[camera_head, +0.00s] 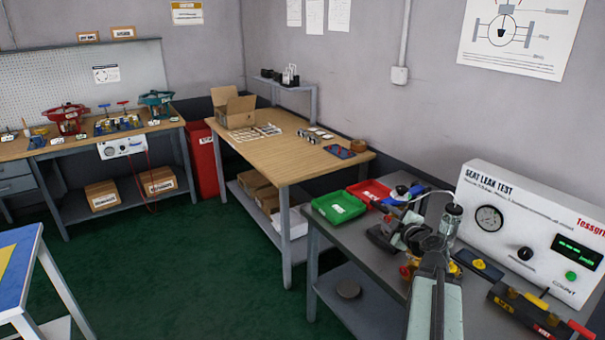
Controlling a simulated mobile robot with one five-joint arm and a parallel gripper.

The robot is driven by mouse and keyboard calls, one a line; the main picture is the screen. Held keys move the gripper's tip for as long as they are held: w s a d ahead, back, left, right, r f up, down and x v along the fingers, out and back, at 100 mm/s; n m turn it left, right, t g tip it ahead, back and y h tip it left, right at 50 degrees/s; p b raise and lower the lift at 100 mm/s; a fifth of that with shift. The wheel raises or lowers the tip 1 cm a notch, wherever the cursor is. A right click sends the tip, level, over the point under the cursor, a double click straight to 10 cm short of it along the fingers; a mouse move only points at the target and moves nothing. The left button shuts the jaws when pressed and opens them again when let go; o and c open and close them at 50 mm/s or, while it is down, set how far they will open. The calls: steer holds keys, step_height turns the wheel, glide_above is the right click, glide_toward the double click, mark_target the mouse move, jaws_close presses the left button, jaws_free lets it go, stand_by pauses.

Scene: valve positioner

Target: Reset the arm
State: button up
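My arm (435,292) rises from the bottom edge at the right and reaches over the grey test bench (345,232). Its far end, with my gripper (418,236), is small and overlaps the fixtures on the bench. The fingers do not show clearly, so I cannot tell whether they are open or shut, or whether they touch anything. A dark vise-like fixture (384,236) stands just left of the arm's end. A clear cylinder with a dark cap (452,216) stands just right of it.
The seat leak test box (535,222) stands at the right, with a valve rack (535,312) before it. A green tray (339,206) and a red tray (370,191) lie at the bench's left. A wooden table (285,160) stands beyond. The green floor (200,280) is open at left.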

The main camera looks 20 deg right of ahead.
steer(key=w+a+n+g+y+p, duration=0.2)
steer(key=w+a+n+y, duration=0.15)
steer(key=a, duration=1.25)
steer(key=w+a+n+g+y+p, duration=0.1)
steer(key=w+a+n+y+p, duration=0.3)
steer(key=a, duration=1.2)
steer(key=s+a+f+m+g+h, duration=0.1)
steer(key=s+a+f+m+g, duration=0.55)
steer(key=a, duration=0.65)
steer(key=s+d+f+m+g+h, duration=0.5)
steer(key=s+d+f+m+g, duration=0.1)
steer(key=s+m, duration=0.4)
steer(key=shift+s+d+f+m+b, duration=0.35)
steer(key=shift+d+m, duration=0.25)
steer(key=shift+m, duration=0.2)
